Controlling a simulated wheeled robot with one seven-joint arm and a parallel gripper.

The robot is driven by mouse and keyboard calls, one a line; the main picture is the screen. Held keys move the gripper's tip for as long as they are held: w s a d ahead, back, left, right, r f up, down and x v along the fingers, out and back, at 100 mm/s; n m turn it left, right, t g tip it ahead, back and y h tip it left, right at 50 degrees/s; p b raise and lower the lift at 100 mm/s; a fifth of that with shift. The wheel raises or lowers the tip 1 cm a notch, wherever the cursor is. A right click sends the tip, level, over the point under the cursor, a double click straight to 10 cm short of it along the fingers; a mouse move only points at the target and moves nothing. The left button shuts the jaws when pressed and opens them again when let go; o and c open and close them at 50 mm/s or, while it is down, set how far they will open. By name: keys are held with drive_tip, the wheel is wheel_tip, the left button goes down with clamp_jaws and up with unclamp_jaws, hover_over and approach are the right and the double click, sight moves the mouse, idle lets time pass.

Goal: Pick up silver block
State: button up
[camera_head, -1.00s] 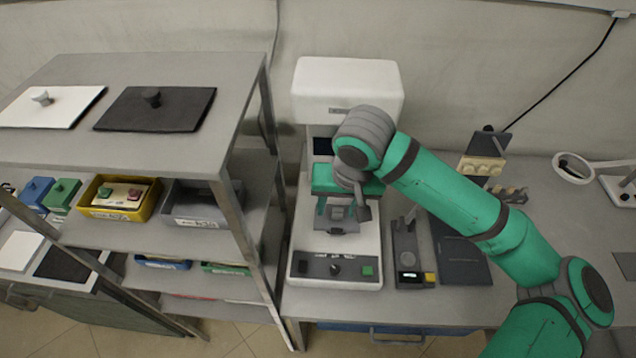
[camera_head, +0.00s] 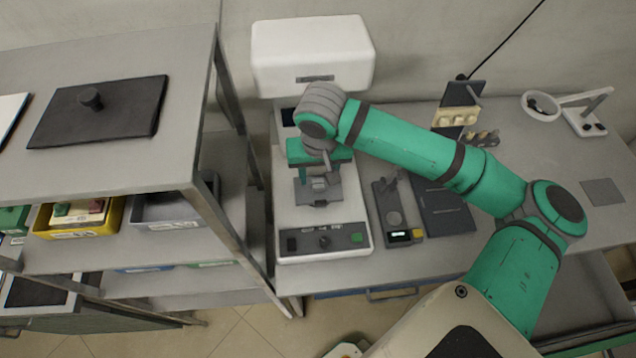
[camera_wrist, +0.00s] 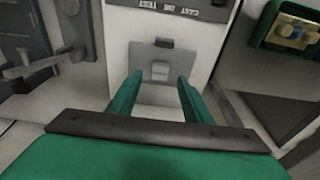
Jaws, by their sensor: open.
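In the wrist view, a small pale silvery block (camera_wrist: 160,70) sits at a grey fixture (camera_wrist: 143,55) on the white machine; I cannot tell how firmly it is seated. My gripper (camera_wrist: 159,82) is open, its two green fingers pointing toward the fixture, one on each side of the block in the picture. The gap between the fingers looks empty. In the head view, the white machine (camera_head: 312,55) stands on the bench, and my gripper is at its front opening above the grey fixture (camera_head: 303,192).
A metal shelf (camera_head: 120,180) with a yellow bin (camera_head: 75,232) stands close on the left. A small device with a lit display (camera_head: 398,236) and a dark board (camera_head: 450,222) lie right of the machine.

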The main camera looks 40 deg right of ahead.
sight(318, 183)
drive_tip(key=shift+w+d+f, duration=0.1)
drive_tip(key=shift+w+f, duration=0.05)
drive_tip(key=shift+f, duration=0.75)
drive_tip(key=shift+w+d+f, duration=0.1)
drive_tip(key=shift+w+f, duration=0.05)
drive_tip(key=shift+f, duration=0.7)
drive_tip(key=shift+s, duration=0.15)
clamp_jaws()
drive_tip(key=shift+r, duration=0.1)
